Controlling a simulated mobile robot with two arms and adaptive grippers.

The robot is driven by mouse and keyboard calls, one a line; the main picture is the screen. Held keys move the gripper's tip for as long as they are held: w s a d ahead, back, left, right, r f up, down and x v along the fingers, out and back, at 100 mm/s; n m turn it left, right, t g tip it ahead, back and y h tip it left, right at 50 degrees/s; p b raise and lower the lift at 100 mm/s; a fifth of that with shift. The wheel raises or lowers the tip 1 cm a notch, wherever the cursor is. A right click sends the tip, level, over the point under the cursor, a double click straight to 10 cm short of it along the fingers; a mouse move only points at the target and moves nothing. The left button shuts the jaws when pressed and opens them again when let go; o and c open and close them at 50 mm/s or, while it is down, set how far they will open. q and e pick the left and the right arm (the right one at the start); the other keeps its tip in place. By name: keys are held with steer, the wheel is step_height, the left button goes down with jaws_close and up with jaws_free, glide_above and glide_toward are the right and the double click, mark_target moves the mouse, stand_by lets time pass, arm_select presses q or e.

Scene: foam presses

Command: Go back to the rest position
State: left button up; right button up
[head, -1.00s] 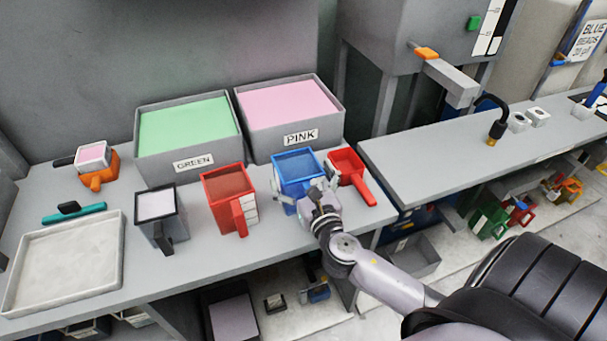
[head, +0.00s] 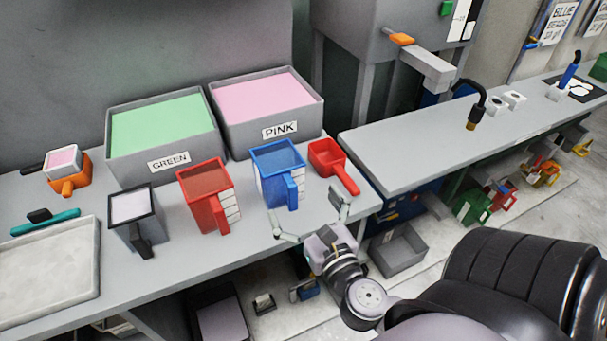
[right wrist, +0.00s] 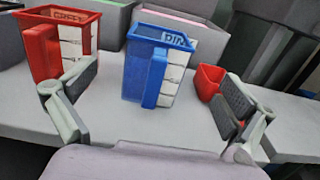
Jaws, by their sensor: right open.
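My right gripper (head: 311,216) is open and empty at the front edge of the table, in front of the blue pitcher (head: 276,172) and apart from it. In the right wrist view, the two fingers (right wrist: 155,105) are spread wide, with the blue pitcher (right wrist: 155,68) upright beyond them. The blue pitcher stands on the table with its handle toward me. My left gripper is not in view.
A red pitcher (head: 207,198), a grey pitcher (head: 135,215) and a red scoop (head: 328,160) stand on the table (head: 262,237). Behind are the GREEN bin (head: 165,160) and PINK bin (head: 280,130). A second bench (head: 400,160) is at the right. A grey bin (head: 400,252) sits below.

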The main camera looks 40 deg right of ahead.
stand_by(0.4)
steer(key=s+d+f+m+g+h, duration=0.3)
steer(key=f+m+g, duration=0.5)
steer(key=m, duration=1)
steer(key=s+a+f+m+g+y, duration=0.6)
steer(key=s+a+f+m+y, duration=0.2)
steer(key=s+a+m, duration=0.4)
step_height(320, 180, down, 27)
steer(key=d+m+g, duration=0.1)
steer(key=s+d+f+g, duration=0.1)
steer(key=s+d+f, duration=0.2)
steer(key=s+f, duration=1.2)
steer(key=shift+s+d+f+h, duration=0.2)
steer(key=shift+s+h, duration=0.1)
steer(key=shift+s, duration=0.45)
